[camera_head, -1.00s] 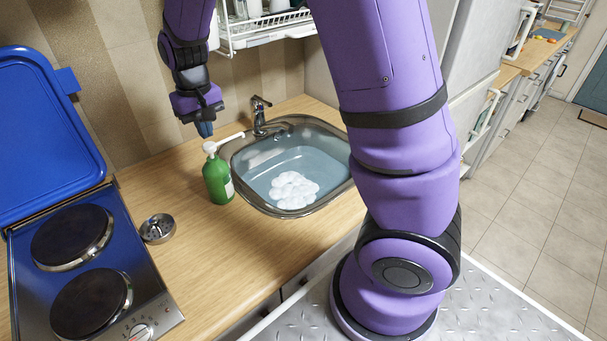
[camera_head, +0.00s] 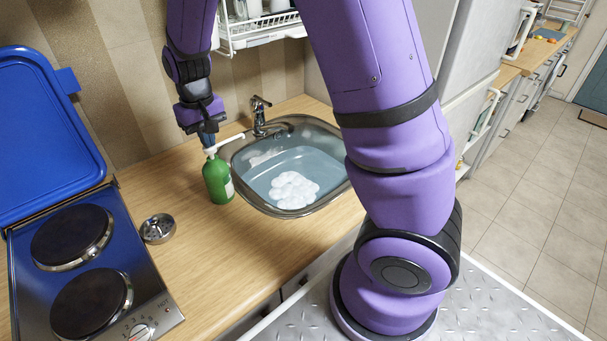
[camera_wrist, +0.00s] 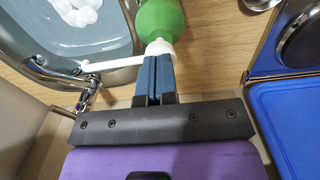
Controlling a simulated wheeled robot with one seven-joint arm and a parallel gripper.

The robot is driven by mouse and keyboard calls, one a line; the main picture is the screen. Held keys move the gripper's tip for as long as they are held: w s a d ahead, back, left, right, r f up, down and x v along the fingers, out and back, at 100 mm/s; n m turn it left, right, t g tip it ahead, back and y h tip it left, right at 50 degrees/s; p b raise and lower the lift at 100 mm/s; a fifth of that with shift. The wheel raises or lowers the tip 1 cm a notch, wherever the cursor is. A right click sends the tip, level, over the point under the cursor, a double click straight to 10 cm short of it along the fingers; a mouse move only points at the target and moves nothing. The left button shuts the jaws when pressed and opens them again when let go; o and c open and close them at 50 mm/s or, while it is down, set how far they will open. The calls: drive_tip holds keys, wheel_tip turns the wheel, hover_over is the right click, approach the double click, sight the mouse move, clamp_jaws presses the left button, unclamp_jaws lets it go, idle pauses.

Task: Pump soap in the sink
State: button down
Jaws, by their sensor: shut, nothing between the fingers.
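A green soap bottle (camera_head: 218,180) with a white pump head (camera_head: 212,151) stands upright on the wooden counter, just left of the sink. Its white spout reaches right over the rim of the metal sink (camera_head: 236,191). White soap foam (camera_head: 294,190) lies in the sink's basin. My gripper (camera_head: 208,140) is shut and empty, its blue fingers pointing down at the top of the pump head. In the wrist view the closed fingertips (camera_wrist: 155,58) overlap the white pump head (camera_wrist: 159,47); whether they touch it I cannot tell.
A faucet (camera_head: 260,115) stands behind the sink. A hob (camera_head: 80,262) with a raised blue lid (camera_head: 45,135) is at the left, and a small metal strainer (camera_head: 157,228) lies beside it. A dish rack (camera_head: 268,30) hangs above the sink. The front counter is clear.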

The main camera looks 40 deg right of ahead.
drive_tip(key=shift+f, duration=0.55)
drive_tip(key=shift+r, duration=1.85)
wheel_tip(320, 180, up, 6)
idle(0.6)
